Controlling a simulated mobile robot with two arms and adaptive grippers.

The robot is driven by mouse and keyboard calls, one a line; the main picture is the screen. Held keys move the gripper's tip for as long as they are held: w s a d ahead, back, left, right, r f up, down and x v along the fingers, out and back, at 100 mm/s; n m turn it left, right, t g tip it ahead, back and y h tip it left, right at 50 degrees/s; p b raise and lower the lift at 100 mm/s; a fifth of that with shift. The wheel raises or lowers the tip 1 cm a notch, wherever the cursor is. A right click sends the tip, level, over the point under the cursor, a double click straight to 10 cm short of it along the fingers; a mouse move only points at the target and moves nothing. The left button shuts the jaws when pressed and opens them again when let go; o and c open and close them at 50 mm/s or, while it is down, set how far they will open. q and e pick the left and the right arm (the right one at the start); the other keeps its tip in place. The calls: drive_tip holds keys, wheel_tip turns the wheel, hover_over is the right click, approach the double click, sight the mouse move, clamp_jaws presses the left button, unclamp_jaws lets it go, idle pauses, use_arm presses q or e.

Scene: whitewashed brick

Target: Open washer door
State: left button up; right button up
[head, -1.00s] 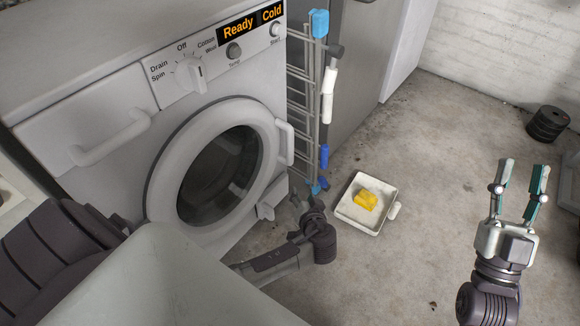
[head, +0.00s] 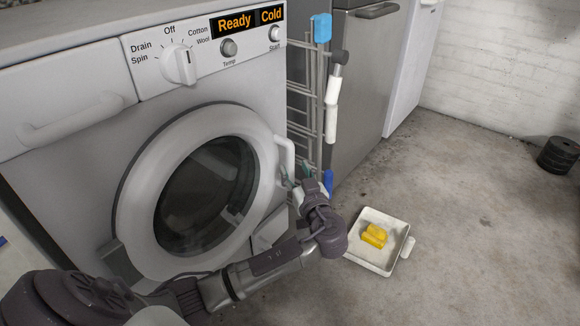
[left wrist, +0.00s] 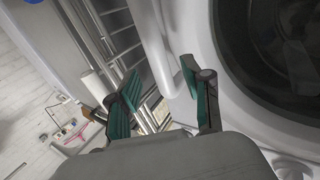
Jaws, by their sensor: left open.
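The white washer (head: 70,80) stands at the left in the head view. Its round door (head: 140,205) looks shut, with dark glass and a white bar handle (head: 288,155) on its right side. My left gripper (head: 295,178) is at the lower part of this handle, its fingers partly hidden by its own wrist. In the left wrist view my left gripper (left wrist: 162,100) is open, with green pads apart. The handle (left wrist: 152,45) runs down toward the gap between them; I cannot tell whether they touch it. My right gripper is out of view.
A drying rack (head: 310,100) with blue and white parts stands close beside the handle, right of the washer. A grey cabinet (head: 365,90) is behind it. A white tray (head: 370,262) with a yellow block (head: 374,236) lies on the floor.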

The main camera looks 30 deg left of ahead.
sight(291, 163)
use_arm(q)
drive_tip(key=b+x, duration=0.1)
drive_tip(key=x, duration=0.4)
drive_tip(key=shift+d, duration=0.1)
clamp_jaws()
